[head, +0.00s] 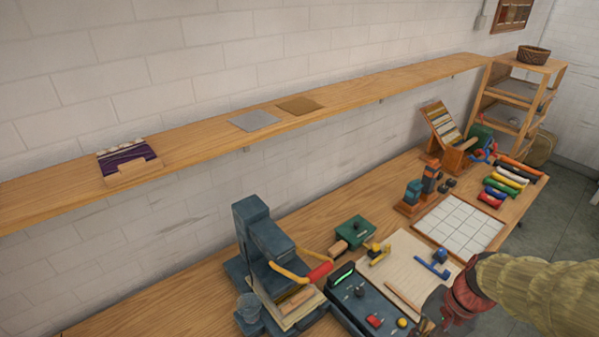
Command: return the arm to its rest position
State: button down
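My arm enters at the lower right, with a thick tan, ribbed section and a dark red part at its end. My gripper (432,312) seems to be the dark, partly see-through shape just left of the red part, low in the head view.
A dark press (262,245) stands on the wooden bench, beside a dark control box (362,300) and a green box (352,230). A white-tiled tray (462,225) and coloured rolls (510,180) lie farther right.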

jog(key=s+a+r+n+t+h+b, duration=0.3)
jog(key=a+r+n+t+b, duration=0.2)
jog(key=r, duration=0.5)
jog(key=shift+s+a+r+n+b, duration=0.15)
jog(key=shift+s+a+n+b, duration=0.25)
jog(key=shift+a+n+b, duration=0.95)
jog(key=shift+d+n+p, duration=0.35)
jog(key=shift+n+p, duration=0.1)
jog(key=shift+p, duration=0.1)
dwell(1.8)
